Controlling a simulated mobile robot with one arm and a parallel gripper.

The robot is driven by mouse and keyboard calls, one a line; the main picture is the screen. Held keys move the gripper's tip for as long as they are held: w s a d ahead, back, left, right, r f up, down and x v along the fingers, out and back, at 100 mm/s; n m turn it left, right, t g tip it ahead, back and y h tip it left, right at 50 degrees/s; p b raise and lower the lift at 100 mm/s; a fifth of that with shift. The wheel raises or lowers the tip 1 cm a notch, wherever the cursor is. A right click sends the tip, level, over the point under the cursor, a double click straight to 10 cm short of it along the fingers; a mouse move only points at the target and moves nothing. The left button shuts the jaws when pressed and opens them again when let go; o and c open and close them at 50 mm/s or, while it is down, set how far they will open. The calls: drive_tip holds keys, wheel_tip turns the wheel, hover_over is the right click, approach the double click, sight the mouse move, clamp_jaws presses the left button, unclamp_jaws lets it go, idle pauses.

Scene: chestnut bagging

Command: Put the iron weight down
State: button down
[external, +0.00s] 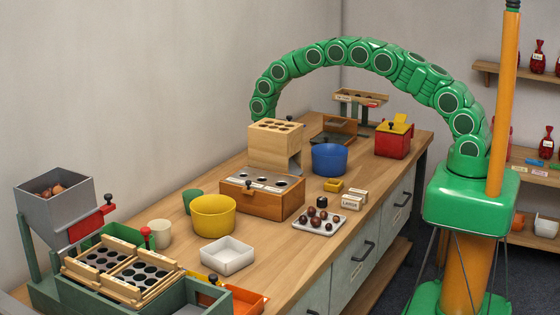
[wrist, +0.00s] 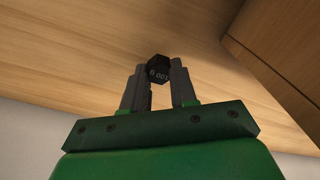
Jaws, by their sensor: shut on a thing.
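The gripper and the held weight are hidden there.
A wooden edge or box (wrist: 275,50) is at the right in the wrist view. On the bench (external: 185,240) stand an orange-brown box (external: 262,204), a yellow pot (external: 213,216), a blue pot (external: 329,160), a red box (external: 392,142) and a white tray of chestnuts (external: 300,222).

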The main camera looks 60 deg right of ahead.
drive_tip(key=shift+f, duration=1.2)
drive_tip(key=c, duration=0.9)
unclamp_jaws()
drive_tip(key=shift+f, duration=0.1)
wheel_tip(320, 180, up, 12)
